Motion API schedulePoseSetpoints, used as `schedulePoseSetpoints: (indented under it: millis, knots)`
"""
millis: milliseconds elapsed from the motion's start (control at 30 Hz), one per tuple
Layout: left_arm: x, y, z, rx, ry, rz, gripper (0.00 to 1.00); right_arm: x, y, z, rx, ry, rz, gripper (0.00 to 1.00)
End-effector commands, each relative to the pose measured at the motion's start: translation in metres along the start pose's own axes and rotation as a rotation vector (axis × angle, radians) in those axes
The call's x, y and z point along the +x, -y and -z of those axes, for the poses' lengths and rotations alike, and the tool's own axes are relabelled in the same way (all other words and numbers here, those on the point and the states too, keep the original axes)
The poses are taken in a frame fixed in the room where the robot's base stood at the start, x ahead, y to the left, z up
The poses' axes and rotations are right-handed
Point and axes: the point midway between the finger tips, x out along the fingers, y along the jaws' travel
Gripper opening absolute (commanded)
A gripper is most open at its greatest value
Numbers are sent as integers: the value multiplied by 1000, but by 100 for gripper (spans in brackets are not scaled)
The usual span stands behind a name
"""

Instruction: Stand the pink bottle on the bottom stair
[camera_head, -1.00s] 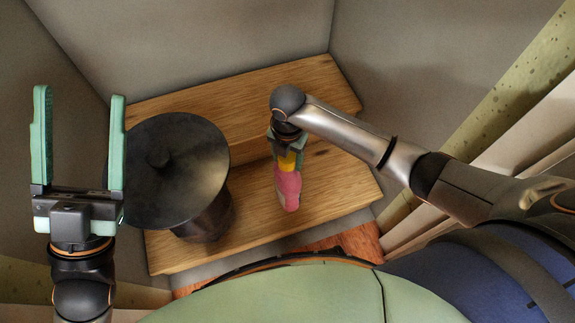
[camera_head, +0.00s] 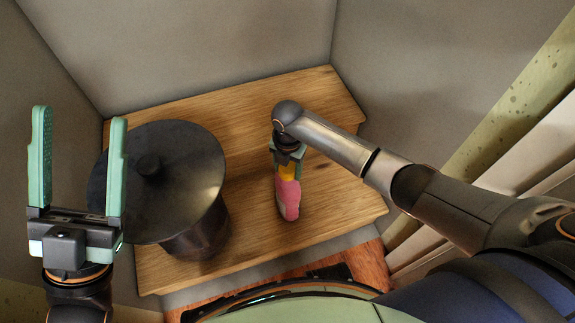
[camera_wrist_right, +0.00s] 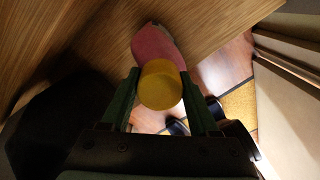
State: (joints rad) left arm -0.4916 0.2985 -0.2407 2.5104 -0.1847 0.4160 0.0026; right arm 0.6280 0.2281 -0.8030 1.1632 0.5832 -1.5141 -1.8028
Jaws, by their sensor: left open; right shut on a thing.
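The pink bottle (camera_head: 288,198) has a yellow cap (camera_head: 287,173). My right gripper (camera_head: 287,160) is shut on the cap, and the pink body points away from the gripper, over the wooden stair (camera_head: 335,200). The right wrist view shows the yellow cap (camera_wrist_right: 161,86) between the green fingers and the pink body (camera_wrist_right: 157,44) beyond it. I cannot tell whether the bottle's base touches the wood. My left gripper (camera_head: 79,118) is open and empty at the far left, beside the dark pot.
A dark lidded pot (camera_head: 195,235) stands on the left of the wood, its wide lid (camera_head: 160,180) overhanging. Grey walls (camera_head: 200,45) close in the back and sides. Bare wood lies right of the bottle. Reddish floor (camera_head: 370,262) shows below the front edge.

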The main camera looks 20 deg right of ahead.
Motion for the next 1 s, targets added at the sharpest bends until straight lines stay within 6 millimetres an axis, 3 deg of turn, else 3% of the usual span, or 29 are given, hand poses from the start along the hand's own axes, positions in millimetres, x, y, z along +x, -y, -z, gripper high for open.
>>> schedulePoseSetpoints:
  millis: [367, 400, 600, 867, 1000]
  knots:
    - [0, -1, -1, -2, 2, -6, 73, 0, -3, -1, -1, 3, -8, 0]
    - [0, -1, -1, -2, 1, -6, 73, 2, -1, 0, 0, 2, -3, 66]
    - [0, -1, -1, -2, 0, -6, 73, 2, -1, 0, 0, 2, -2, 88]
    - [0, -1, 0, 0, -1, -6, 73, 2, 0, 0, 0, 1, -2, 91]
    - [4, 1, 4, 4, -2, -7, 73, -9, -1, -1, 0, 2, -3, 91]
